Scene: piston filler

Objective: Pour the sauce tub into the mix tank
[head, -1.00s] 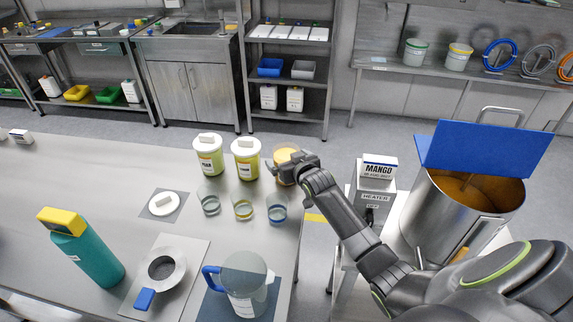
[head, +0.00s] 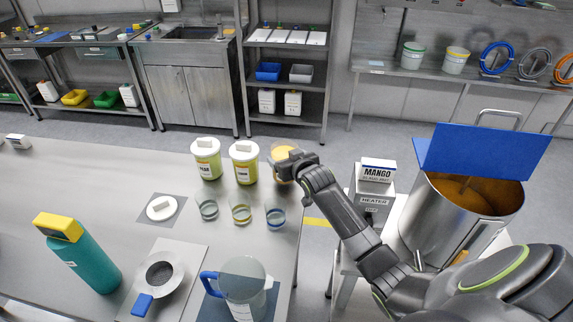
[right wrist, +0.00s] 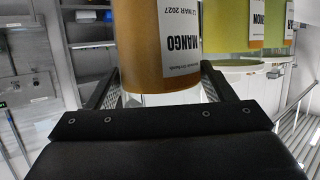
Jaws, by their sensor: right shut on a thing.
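The sauce tub (head: 283,149) is orange and stands upright at the table's far right corner, partly hidden by my gripper. In the right wrist view the orange tub (right wrist: 150,50) fills the middle, with a white MANGO label. My right gripper (head: 291,166) is shut on this tub, with one finger on each side of it. The mix tank (head: 438,215) is a large steel drum on the right, with its blue lid (head: 485,152) tilted up. Orange contents and a thin rod show inside. My left gripper is not in view.
Two yellow-green tubs (head: 244,165) with white lids stand left of the sauce tub. Several small glasses (head: 241,213) are in front. A clear jug (head: 243,285) stands at the front.

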